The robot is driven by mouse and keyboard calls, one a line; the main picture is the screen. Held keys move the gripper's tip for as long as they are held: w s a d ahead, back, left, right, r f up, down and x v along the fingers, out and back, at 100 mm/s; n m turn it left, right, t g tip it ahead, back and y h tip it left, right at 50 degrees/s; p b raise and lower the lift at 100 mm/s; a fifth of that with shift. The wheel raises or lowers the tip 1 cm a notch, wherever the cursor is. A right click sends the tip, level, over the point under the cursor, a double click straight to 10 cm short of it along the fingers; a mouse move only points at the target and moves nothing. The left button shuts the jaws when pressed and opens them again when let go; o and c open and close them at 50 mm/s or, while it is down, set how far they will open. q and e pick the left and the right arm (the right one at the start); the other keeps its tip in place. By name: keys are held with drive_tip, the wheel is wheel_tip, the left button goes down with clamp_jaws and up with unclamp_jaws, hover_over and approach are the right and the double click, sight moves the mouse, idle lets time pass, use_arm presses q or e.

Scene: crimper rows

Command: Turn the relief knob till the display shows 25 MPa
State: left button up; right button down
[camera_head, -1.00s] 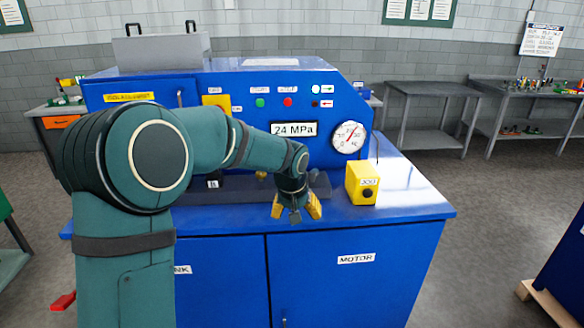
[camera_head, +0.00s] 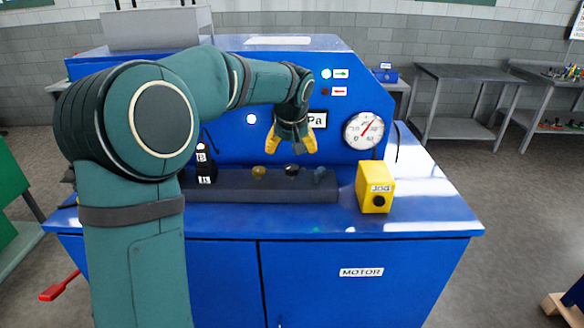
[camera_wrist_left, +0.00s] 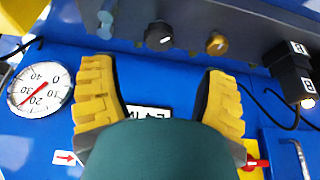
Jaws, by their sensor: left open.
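No label marks which is the relief knob. My right gripper is out of view.
A round gauge (camera_head: 364,130) is right of the display, its red needle between 20 and 30. A yellow JOG box (camera_head: 375,187) stands on the blue top at the right. A black switch box (camera_head: 205,165) stands left of the knobs.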

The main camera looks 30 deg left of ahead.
sight(291, 167)
use_arm(q)
drive_tip(key=x, duration=0.8)
drive_tip(key=shift+w+f+b, duration=0.2)
drive_tip(key=shift+f+b, duration=0.15)
drive_tip(key=c, duration=1.2)
